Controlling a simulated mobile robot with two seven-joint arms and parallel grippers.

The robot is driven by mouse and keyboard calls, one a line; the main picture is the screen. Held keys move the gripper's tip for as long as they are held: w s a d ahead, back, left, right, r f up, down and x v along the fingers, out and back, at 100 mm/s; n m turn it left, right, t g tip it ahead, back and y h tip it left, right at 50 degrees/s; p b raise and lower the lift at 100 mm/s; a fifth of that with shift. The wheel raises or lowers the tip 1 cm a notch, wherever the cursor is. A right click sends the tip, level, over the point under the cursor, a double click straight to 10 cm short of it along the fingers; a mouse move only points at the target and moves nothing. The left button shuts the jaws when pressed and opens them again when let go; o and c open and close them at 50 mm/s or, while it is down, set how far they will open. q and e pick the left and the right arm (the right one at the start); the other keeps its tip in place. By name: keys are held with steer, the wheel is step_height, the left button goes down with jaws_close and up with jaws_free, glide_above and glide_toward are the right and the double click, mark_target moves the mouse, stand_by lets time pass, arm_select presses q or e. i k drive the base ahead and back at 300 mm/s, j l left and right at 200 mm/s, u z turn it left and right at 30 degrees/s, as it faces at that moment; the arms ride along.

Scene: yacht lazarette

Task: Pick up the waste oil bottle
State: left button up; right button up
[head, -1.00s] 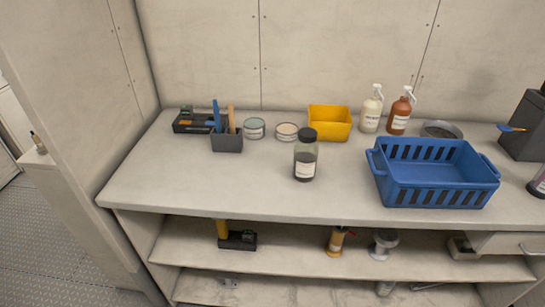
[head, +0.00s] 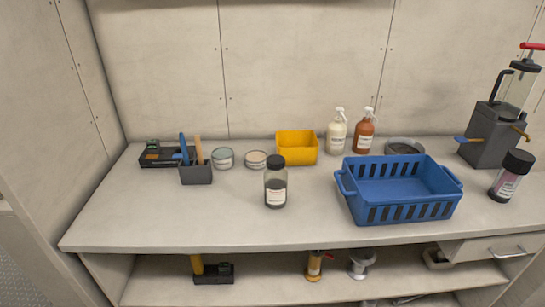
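A clear bottle with a black lid, dark contents and a white label (head: 275,184) stands upright near the middle of the workbench. A second black-capped bottle with purplish contents and a pale label (head: 508,177) stands at the right of the bench. Both labels are too small to read, so I cannot tell which is the waste oil bottle. Neither of my grippers shows in the head view.
A blue slotted basket (head: 397,213) stands between the two bottles. Behind are a yellow bin (head: 297,148), two tins, two pump bottles (head: 364,132) and a grey dish. A grey machine (head: 490,135) stands at the right. The bench's front left is clear.

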mark_target(275, 182)
steer(key=i+j, duration=0.15)
steer(key=i+j+z, duration=0.2)
steer(key=j+z, duration=0.2)
steer(key=j, duration=0.15)
steer(key=j+z, duration=0.15)
steer(key=j, duration=0.2)
steer(key=i, duration=0.05)
